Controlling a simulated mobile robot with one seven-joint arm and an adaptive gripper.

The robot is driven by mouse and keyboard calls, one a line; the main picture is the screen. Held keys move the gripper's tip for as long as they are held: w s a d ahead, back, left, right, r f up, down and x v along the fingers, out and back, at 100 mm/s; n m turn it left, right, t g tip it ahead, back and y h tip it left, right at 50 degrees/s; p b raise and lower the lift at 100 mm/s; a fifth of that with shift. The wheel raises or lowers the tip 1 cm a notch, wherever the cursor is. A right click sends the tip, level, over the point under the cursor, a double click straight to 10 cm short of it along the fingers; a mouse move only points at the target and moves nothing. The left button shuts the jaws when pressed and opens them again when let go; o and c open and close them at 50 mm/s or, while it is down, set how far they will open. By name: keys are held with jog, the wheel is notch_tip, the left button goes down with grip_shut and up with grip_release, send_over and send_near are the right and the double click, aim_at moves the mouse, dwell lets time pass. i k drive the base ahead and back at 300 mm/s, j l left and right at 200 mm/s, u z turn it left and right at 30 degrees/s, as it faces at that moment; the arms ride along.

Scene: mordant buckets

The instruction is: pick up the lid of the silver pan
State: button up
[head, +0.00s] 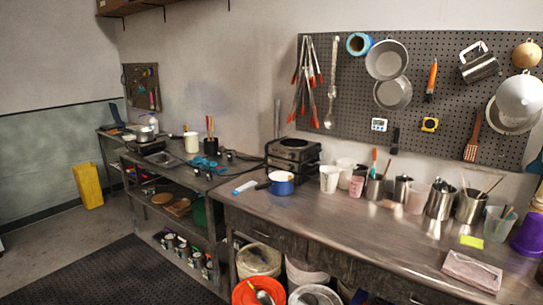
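A small silver pan (145,136) stands on the far part of the left workbench, near the sink. Something light sits on its top and may be its lid; it is too small to tell lid from pan. My gripper is not in view.
Buckets stand below. Pans (386,60) hang on the pegboard. A dark mat (110,275) lies on open floor before the left workbench.

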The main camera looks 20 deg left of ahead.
aim_at(165, 160)
jog(key=u, duration=1.65)
